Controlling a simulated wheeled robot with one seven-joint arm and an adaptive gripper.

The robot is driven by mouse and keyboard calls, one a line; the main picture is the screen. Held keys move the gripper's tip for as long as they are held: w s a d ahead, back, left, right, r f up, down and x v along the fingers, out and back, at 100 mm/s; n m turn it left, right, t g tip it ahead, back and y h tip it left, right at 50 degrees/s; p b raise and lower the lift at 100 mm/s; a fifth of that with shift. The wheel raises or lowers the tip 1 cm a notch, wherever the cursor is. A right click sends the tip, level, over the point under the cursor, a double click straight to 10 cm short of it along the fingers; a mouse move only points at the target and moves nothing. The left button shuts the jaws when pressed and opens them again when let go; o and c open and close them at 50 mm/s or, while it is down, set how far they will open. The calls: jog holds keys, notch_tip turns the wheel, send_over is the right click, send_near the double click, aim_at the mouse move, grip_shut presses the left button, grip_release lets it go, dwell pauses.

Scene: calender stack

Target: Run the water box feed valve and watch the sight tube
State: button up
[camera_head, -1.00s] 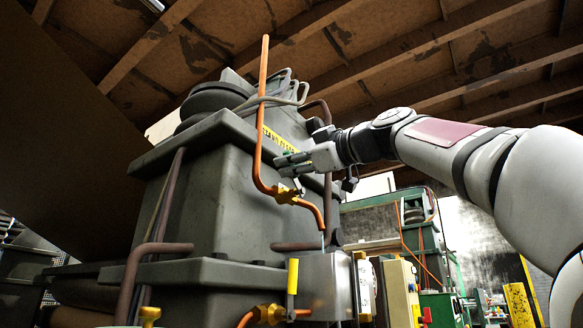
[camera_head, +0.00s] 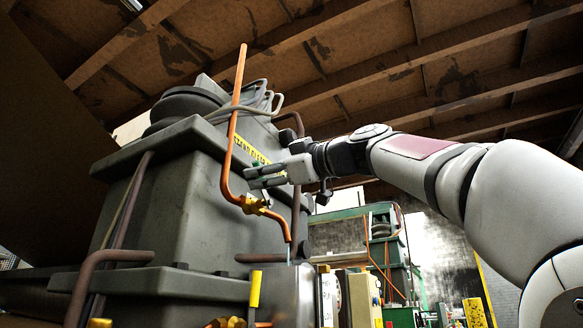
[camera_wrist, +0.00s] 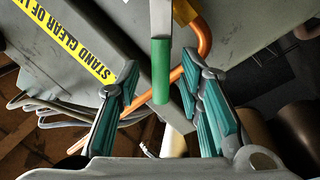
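A bent copper pipe (camera_head: 228,150) runs down the front of the grey machine to a brass valve (camera_head: 254,206). The pipe also crosses the wrist view (camera_wrist: 198,38). A lever with a green grip (camera_wrist: 160,68) and a grey end hangs between my fingers in the wrist view. My gripper (camera_head: 264,177) is open just above the valve, its teal-padded fingers on either side of the lever with gaps.
The grey machine (camera_head: 175,205) with its yellow warning strip (camera_head: 248,150) stands close behind my gripper. A yellow handle (camera_head: 255,289) stands left of the box. A green machine (camera_head: 350,232) and a yellow post (camera_head: 474,312) are farther back at right.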

jog(key=v, duration=1)
jog(key=shift+s+d, duration=0.2)
jog(key=shift+s, duration=0.05)
dwell(6.8)
